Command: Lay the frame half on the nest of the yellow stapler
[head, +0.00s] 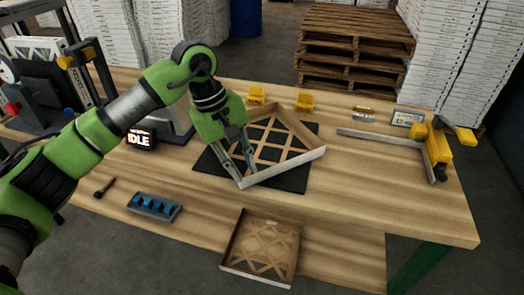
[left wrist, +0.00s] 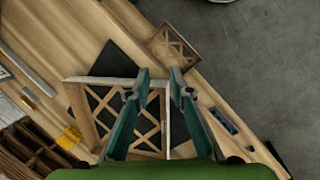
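A frame half (head: 305,165) with pale walls and a brown lattice lies on a black mat (head: 292,182) mid-table, turned relative to it. A second lattice frame half (head: 226,250) lies at the table's front. The yellow stapler (head: 440,150) stands at the right, with metal rails (head: 385,139) of its nest beside it; the space between the rails looks empty. My left gripper (head: 240,165) is open over the left near side of the mid-table frame. In the left wrist view its fingers (left wrist: 160,88) stand apart on either side of a frame wall (left wrist: 168,125); contact is unclear.
A blue part holder (head: 154,206) and a dark tool (head: 104,187) lie front left. A display reading IDLE (head: 140,138) stands behind my arm. A small sign (head: 407,118) is at the back right.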

